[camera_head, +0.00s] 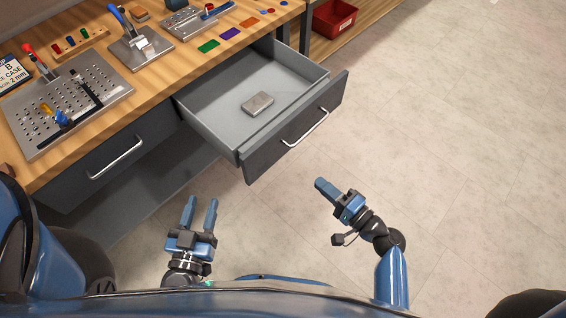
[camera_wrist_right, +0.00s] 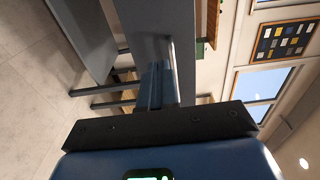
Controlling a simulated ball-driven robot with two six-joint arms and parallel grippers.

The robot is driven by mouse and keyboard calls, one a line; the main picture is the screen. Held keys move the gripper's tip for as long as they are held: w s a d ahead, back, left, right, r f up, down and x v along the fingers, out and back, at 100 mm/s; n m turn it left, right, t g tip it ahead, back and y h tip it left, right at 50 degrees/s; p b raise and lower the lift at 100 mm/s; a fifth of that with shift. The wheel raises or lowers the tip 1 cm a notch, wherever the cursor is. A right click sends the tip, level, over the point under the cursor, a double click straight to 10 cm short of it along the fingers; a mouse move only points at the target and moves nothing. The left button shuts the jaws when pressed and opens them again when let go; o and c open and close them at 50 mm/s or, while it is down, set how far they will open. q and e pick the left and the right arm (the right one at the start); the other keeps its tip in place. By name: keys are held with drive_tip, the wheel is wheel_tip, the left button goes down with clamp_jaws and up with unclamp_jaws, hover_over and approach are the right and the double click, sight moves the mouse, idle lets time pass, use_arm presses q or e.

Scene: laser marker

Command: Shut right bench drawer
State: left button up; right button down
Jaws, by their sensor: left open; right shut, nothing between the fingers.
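The right bench drawer (camera_head: 228,134) is pulled well out from under the wooden bench top. A small grey metal block (camera_head: 257,103) lies inside it. Its dark front carries a silver bar handle (camera_head: 306,129), which also shows in the right wrist view (camera_wrist_right: 173,70). My right gripper (camera_head: 323,186) is shut and empty, in front of the drawer and apart from its front in the head view. Its fingers (camera_wrist_right: 158,85) point toward the drawer front in the wrist view. My left gripper (camera_head: 201,204) is open and empty, below and left of the drawer front.
The left bench drawer (camera_head: 97,160) is closed, its handle facing my left side. The bench top (camera_head: 170,62) holds a perforated plate (camera_head: 66,102), clamps and coloured tags. A red bin (camera_head: 333,18) sits on a shelf at the back. The floor at right is clear.

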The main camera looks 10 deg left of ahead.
drive_tip(key=p, duration=0.1)
approach(274, 150)
drive_tip(key=shift+y, duration=0.3)
drive_tip(key=x, duration=0.6)
drive_tip(key=shift+w+a+f, duration=0.15)
drive_tip(key=shift+w+a, duration=0.1)
drive_tip(key=shift+w, duration=0.15)
